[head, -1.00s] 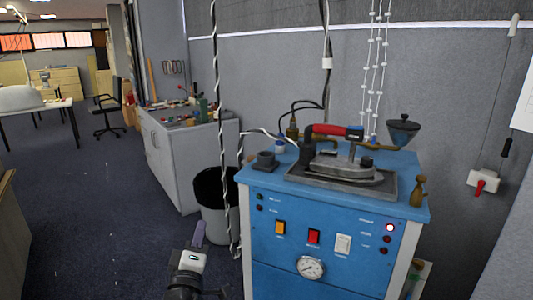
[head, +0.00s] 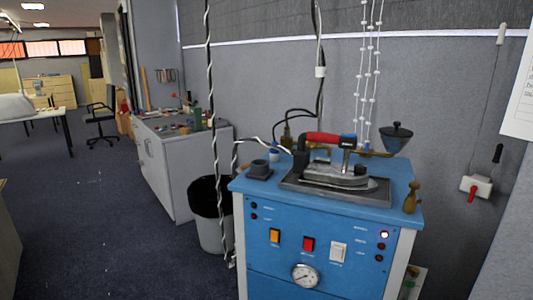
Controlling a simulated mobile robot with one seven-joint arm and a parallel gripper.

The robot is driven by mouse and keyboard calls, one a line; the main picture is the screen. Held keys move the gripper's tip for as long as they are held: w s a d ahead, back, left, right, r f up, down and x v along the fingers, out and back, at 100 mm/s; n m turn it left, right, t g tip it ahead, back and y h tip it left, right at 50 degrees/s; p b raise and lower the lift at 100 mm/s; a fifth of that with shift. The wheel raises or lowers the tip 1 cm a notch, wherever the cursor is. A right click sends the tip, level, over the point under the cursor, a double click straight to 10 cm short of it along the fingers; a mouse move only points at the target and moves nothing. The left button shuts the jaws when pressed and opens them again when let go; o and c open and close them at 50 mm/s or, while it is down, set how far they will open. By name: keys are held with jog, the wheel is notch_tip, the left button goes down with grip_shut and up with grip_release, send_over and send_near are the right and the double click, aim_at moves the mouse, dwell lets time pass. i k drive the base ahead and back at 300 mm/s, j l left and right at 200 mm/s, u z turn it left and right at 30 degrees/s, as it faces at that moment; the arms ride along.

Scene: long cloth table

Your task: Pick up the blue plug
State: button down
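I cannot make out a blue plug for certain. My gripper is not in view.
The blue cabinet (head: 270,275) with switches and a gauge stands at front right. A brown bottle-shaped item (head: 411,198) is on its right edge. A black-lined bin (head: 211,230) stands to its left. Dark carpet (head: 95,225) is clear at left.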

aim_at(274, 154)
jog(key=i+j+z, duration=0.15)
jog(key=i+j, duration=0.3)
jog(key=i+j+z, duration=0.2)
jog(key=i+j, duration=0.35)
jog(key=i+j+z, duration=0.15)
jog(key=i+j, duration=0.35)
jog(key=i+j+z, duration=0.15)
jog(key=i+j, duration=0.3)
jog(key=j, duration=0.3)
